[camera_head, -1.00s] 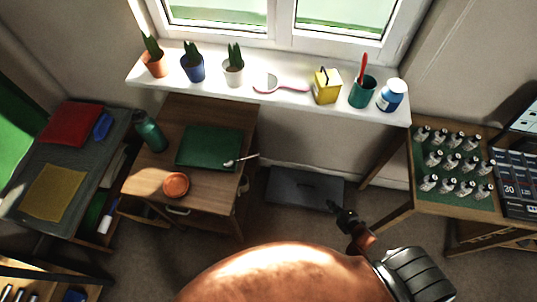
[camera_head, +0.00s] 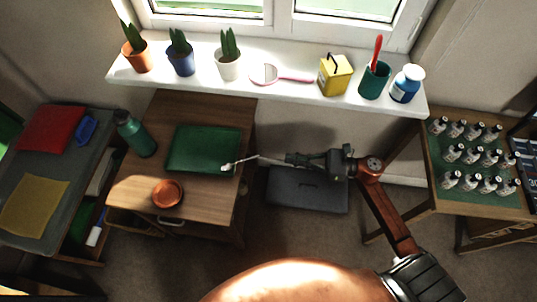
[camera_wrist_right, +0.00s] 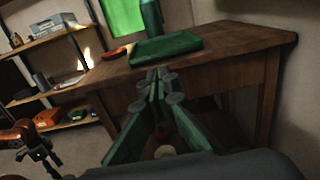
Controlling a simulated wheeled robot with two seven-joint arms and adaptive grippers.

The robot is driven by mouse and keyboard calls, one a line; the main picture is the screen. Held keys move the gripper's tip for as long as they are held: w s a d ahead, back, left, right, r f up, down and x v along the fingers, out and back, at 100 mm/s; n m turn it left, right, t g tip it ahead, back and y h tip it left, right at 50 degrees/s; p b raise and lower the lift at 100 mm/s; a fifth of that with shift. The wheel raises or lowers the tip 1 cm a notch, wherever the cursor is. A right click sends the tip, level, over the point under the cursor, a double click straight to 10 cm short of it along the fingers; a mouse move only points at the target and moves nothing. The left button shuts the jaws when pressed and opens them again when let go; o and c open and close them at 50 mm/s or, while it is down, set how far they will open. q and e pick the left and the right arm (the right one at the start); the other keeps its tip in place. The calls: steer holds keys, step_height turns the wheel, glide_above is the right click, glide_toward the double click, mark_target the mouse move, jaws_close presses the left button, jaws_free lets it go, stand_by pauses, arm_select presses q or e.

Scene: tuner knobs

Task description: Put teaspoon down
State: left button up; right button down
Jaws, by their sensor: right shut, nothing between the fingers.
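The teaspoon (camera_head: 228,167) shows in the head view with its pale bowl at the front right corner of the green book (camera_head: 203,149). Its thin handle points right, past the table edge, toward my right gripper. My right gripper (camera_head: 291,158) is shut and empty, with its fingertips close to the handle's end; I cannot tell whether they touch it. In the right wrist view, the closed fingers (camera_wrist_right: 158,76) point at the table and the green book (camera_wrist_right: 167,47); the spoon cannot be made out there.
The wooden table (camera_head: 215,205) also bears an orange bowl (camera_head: 167,193) and a teal bottle (camera_head: 135,133). The windowsill (camera_head: 240,93) above holds plants, a hand mirror and a yellow box. A grey case (camera_head: 308,190) lies on the floor below my gripper.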

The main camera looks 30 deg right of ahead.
steer(key=b, duration=0.1)
glide_toward(240, 162)
steer(key=w+d, duration=0.2)
steer(key=w, duration=0.1)
arm_select(q)
steer(key=r, duration=0.1)
steer(key=w+r, duration=0.1)
steer(key=r, duration=0.1)
steer(key=d+r, duration=0.1)
steer(key=shift+w+r, duration=0.15)
steer(key=shift+r, duration=0.25)
arm_select(e)
steer(key=shift+a+r, duration=0.2)
steer(key=shift+a, duration=0.2)
arm_select(q)
steer(key=shift+w+d+r+b, duration=0.1)
steer(key=shift+r+b, duration=0.2)
steer(key=shift+r, duration=0.25)
steer(key=shift+w+d+r+b, duration=0.1)
steer(key=shift+r+b, duration=0.15)
steer(key=shift+r, duration=0.3)
arm_select(e)
steer(key=x, duration=0.6)
arm_select(q)
steer(key=shift+s+f, duration=0.1)
arm_select(e)
steer(key=shift+d, duration=0.1)
